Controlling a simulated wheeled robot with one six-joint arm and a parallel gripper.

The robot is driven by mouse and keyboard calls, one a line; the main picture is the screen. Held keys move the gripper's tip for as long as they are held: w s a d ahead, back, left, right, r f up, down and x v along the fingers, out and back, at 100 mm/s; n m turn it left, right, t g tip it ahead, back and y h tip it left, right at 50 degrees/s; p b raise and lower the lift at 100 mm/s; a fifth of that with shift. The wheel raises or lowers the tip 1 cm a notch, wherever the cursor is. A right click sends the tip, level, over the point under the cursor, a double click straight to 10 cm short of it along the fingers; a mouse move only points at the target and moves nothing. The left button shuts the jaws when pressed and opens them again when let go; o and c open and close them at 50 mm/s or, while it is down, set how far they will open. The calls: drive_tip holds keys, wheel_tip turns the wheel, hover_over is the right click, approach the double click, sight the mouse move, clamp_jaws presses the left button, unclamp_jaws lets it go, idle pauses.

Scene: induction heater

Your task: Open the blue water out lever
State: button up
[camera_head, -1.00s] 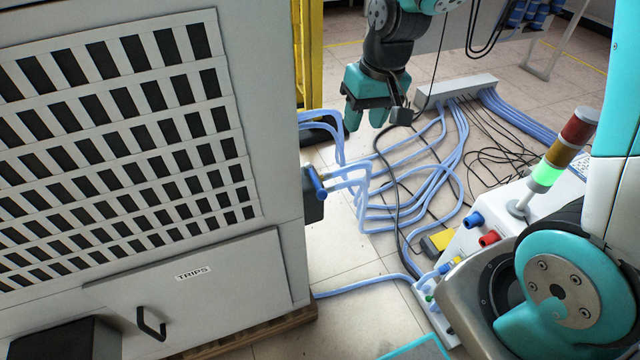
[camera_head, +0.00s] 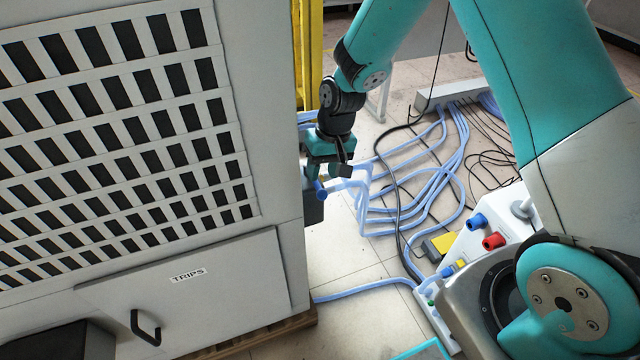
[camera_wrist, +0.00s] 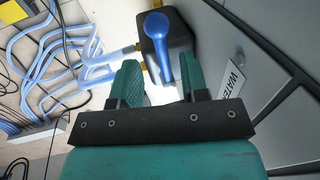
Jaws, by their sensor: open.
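The blue lever (camera_wrist: 161,45) shows in the wrist view, mounted on a dark valve block (camera_wrist: 172,32) beside the grey cabinet. In the head view the lever's blue end (camera_head: 320,188) shows just below my gripper, at the cabinet's right side. My gripper (camera_wrist: 160,80) is open, its two teal fingers on either side of the lever in the wrist picture. I cannot tell whether they touch it. In the head view my gripper (camera_head: 327,172) is right above the valve block and partly hides it.
Blue hoses (camera_head: 415,175) and dark cables run over the tiled floor to the right. A label reading "WATE" (camera_wrist: 233,77) is on the cabinet (camera_wrist: 285,40). A white unit with blue and red knobs (camera_head: 493,241) stands at lower right. Bare floor (camera_head: 345,260) lies between them.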

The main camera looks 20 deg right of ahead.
sight(319, 186)
drive_tip(key=shift+a+f, duration=0.2)
drive_tip(key=shift+f, duration=0.75)
drive_tip(key=shift+a+f, duration=0.15)
drive_tip(key=shift+f, duration=0.75)
clamp_jaws()
